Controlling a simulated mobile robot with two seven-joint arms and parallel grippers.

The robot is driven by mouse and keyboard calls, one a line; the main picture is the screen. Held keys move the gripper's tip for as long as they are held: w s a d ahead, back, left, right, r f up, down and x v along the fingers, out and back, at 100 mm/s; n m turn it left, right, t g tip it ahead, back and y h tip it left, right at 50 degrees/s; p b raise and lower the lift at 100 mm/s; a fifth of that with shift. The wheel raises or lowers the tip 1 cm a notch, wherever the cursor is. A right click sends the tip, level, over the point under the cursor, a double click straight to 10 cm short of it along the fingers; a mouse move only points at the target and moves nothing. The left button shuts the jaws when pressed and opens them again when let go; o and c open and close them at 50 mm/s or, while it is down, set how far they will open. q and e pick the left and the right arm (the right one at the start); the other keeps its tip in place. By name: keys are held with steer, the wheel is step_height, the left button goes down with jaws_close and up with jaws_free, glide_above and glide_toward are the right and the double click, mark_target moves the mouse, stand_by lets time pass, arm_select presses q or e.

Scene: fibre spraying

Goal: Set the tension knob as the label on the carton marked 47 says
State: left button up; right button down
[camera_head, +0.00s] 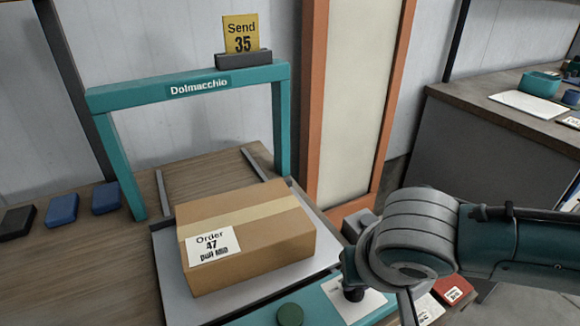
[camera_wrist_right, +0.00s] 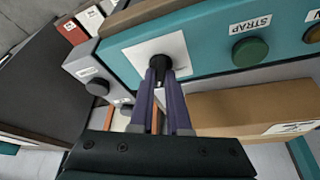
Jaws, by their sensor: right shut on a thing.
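The carton (camera_head: 265,245) marked "Order 47" lies on the grey bed of the teal strapping machine (camera_head: 190,85). Its white label (camera_head: 212,246) has a smaller third line that starts with "pull"; its last word is too blurred to be sure of. The black tension knob (camera_wrist_right: 168,52) sits on a white plate on the machine's teal front panel. My right gripper (camera_wrist_right: 162,80) is shut on the knob, its fingers on either side. In the head view the knob (camera_head: 352,292) is partly hidden by my right gripper and arm. The plate's markings are not readable. My left gripper is not in view.
A green button (camera_wrist_right: 250,52) labelled "STRAP" is beside the knob plate. A yellow "Send 35" card (camera_head: 242,36) stands on the machine's arch. Blue blocks (camera_head: 62,210) lie at left. A desk (camera_head: 510,110) stands at right.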

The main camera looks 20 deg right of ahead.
steer(key=n+y+p, duration=0.1)
steer(key=n, duration=0.1)
steer(key=shift+d+r+n, duration=0.1)
steer(key=shift+d+n, duration=0.05)
steer(key=shift+n, duration=0.15)
steer(key=shift+n+y+p, duration=0.4)
steer(key=shift+n, duration=1)
steer(key=c, duration=0.9)
jaws_free()
steer(key=shift+t, duration=0.3)
